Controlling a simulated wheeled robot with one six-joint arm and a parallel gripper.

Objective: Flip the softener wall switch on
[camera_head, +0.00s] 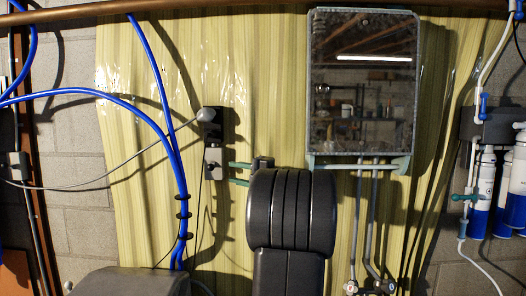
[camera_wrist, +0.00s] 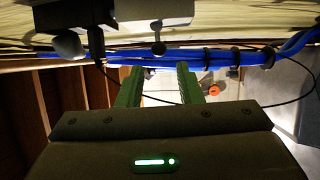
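The softener wall switch appears to be the lower grey box (camera_head: 215,166) on the wall in the head view. A small dark knob shows on its face. In the wrist view a pale box (camera_wrist: 155,10) with a dark knob is at the top, beyond my fingertips. My gripper (camera_head: 231,173) is just right of the switch box in the head view, with its two green fingers pointing left at it. The fingers are apart and hold nothing; in the wrist view my gripper (camera_wrist: 159,72) shows a clear gap. I cannot tell the switch's position.
A dark outlet box (camera_head: 213,124) with a round pale plug and grey cable sits directly above the switch. Blue hoses (camera_head: 175,170) run down the wall to the left. A mirrored cabinet (camera_head: 363,85) hangs at upper right. Pipes and blue-white filter canisters (camera_head: 482,195) are further right.

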